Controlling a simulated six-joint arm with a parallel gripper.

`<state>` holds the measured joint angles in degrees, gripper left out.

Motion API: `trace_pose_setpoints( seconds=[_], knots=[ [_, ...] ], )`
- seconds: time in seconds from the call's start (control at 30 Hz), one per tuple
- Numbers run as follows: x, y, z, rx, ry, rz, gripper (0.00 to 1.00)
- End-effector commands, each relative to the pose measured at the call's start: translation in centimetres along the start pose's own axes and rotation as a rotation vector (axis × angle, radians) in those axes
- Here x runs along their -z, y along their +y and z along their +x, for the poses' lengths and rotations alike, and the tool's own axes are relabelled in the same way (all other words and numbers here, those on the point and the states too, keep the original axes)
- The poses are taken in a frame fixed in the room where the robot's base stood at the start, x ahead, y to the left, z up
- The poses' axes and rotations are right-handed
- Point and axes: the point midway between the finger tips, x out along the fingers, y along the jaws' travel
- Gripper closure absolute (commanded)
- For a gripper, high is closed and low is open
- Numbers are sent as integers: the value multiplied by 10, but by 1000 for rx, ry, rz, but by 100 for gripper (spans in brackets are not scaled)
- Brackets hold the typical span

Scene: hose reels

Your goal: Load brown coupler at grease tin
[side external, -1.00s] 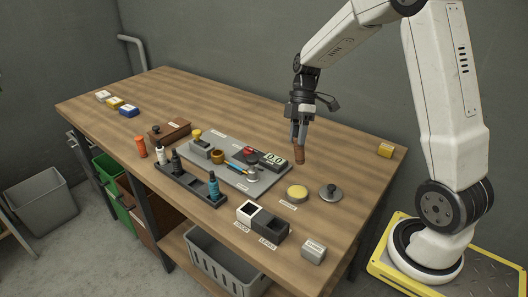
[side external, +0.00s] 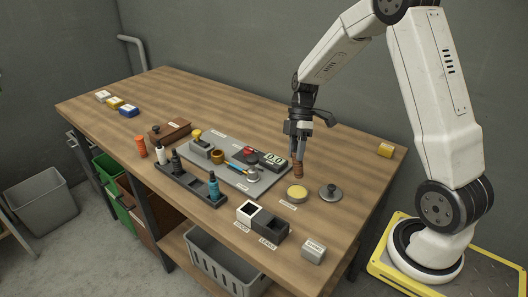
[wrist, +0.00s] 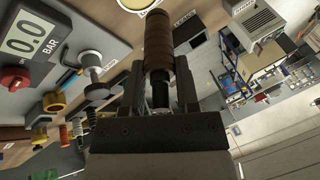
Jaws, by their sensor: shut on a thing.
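The brown coupler (side external: 298,170) hangs upright below my gripper (side external: 298,155), which is shut on its upper end. In the wrist view the brown coupler (wrist: 159,45) sticks out between the two jaws (wrist: 160,92). The grease tin (side external: 297,194) is a round tin with a pale yellow top on the table, just below the coupler in the side view. Its edge also shows at the top of the wrist view (wrist: 136,3). The coupler appears above the tin, apart from it; the exact gap is hard to tell.
A grey mat (side external: 238,170) with a gauge (side external: 273,160) and fittings lies left of the tin. A dark round lidded piece (side external: 330,193) stands to its right. Two open bins (side external: 262,226) and a grey block (side external: 313,252) are in front.

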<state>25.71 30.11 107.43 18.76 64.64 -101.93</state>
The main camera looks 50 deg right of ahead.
Motion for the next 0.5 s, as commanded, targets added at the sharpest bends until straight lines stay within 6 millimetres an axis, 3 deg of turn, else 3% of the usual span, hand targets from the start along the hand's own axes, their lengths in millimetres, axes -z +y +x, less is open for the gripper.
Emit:
trace_pose_setpoints(
  seconds=[0.5],
  knots=[
    [-11,12,33,2,0,0,100]
  ],
)
